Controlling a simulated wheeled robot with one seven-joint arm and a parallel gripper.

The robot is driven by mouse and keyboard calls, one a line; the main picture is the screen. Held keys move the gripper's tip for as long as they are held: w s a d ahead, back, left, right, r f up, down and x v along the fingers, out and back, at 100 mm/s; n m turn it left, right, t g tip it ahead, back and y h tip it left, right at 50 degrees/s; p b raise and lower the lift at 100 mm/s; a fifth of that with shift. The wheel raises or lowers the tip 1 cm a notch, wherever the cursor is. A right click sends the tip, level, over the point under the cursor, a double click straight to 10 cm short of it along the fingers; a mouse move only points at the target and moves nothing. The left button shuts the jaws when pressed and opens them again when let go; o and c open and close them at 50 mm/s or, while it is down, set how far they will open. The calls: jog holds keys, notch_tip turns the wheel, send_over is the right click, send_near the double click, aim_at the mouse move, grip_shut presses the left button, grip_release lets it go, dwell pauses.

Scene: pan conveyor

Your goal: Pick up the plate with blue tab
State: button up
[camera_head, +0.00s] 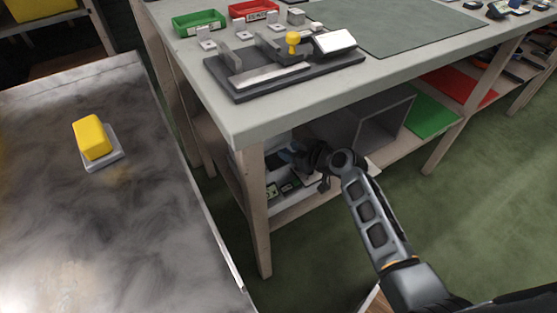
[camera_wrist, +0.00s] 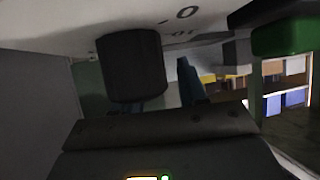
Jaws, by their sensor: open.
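I cannot make out a plate with a blue tab in either view. My gripper (camera_head: 290,156) is beside and below the workbench's front edge, near the lower shelf. Small bluish finger parts show there. In the wrist view my gripper (camera_wrist: 170,90) has two dark blue fingers apart, with no object clearly between them. A dark cylinder (camera_wrist: 132,65) partly hides the left finger.
The workbench (camera_head: 240,122) carries a dark fixture (camera_head: 240,96) with a yellow knob (camera_head: 292,40), a green bin (camera_head: 200,20) and a red bin (camera_head: 254,10). Below are a grey open box (camera_head: 384,125) and green (camera_head: 432,116) and red panels (camera_head: 458,84). The metal surface (camera_head: 95,235) is mostly bare.

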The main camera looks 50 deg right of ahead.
jog(key=shift+w+f, duration=0.3)
jog(key=shift+w, duration=0.25)
jog(key=shift+c, duration=0.3)
grip_shut()
